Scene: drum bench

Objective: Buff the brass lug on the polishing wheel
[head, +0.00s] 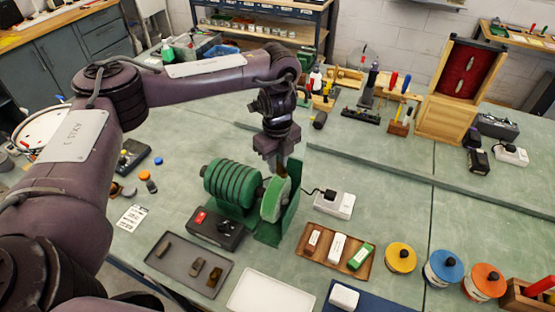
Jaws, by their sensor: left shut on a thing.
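My left gripper (283,166) points down just above the wheel's top edge. It is shut on a small brownish piece, likely a brass lug, mostly hidden by the fingers; I cannot tell whether it touches the wheel. A dark tray (179,277) at the front holds brownish lugs (215,275). My right gripper is not in view.
A black switch box (218,231) with a red switch stands in front of the motor. A white tray (272,291) lies at the front. A wooden tray (317,254) with labelled bars and several coloured tins (401,257) are to the right. A white power strip (336,205) lies beside the guard.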

